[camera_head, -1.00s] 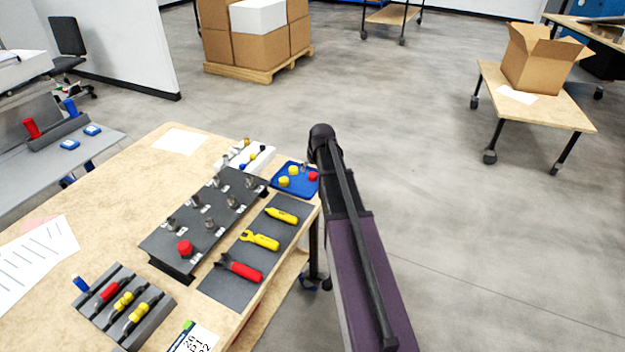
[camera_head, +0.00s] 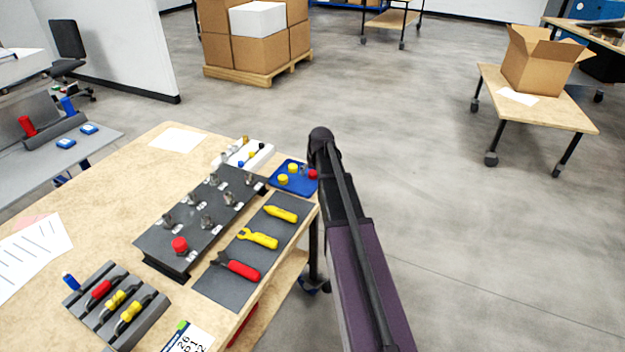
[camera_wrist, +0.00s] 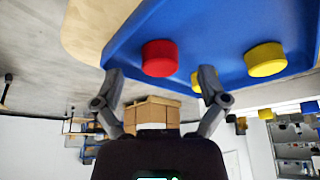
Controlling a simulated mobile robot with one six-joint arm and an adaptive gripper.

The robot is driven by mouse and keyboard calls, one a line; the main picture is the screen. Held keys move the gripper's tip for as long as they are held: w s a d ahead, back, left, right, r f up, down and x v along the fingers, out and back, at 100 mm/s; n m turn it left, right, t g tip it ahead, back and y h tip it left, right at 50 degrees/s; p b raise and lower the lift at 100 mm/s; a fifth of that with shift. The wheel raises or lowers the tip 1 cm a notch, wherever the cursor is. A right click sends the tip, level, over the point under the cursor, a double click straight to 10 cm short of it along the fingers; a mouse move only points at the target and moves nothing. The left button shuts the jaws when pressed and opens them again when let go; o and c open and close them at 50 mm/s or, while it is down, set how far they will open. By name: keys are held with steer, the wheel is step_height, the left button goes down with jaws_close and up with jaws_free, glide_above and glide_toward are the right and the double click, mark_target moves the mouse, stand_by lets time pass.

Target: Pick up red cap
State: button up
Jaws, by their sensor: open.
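The red cap (camera_wrist: 159,58) sits on the blue tray (camera_wrist: 215,40) near its edge in the wrist view. In the head view the red cap (camera_head: 313,174) is at the right side of the blue tray (camera_head: 283,187), close to my arm. My gripper (camera_wrist: 161,78) is open in the wrist view, its two fingers apart, with the red cap between and just beyond the fingertips. The fingers do not visibly hold anything. In the head view the gripper itself is hidden behind my arm. Another red cap (camera_head: 180,244) stands on the dark fixture (camera_head: 150,238).
Yellow caps (camera_head: 283,180) share the blue tray; one (camera_wrist: 265,59) is right of my gripper in the wrist view, another (camera_wrist: 197,82) is partly hidden by a finger. A white tray (camera_head: 262,154) and a tool mat (camera_head: 222,290) are nearby.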

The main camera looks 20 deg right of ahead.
steer(key=shift+w+f, duration=0.2)
steer(key=shift+f, duration=0.25)
stand_by(0.3)
steer(key=c, duration=0.8)
steer(key=shift+c, duration=0.2)
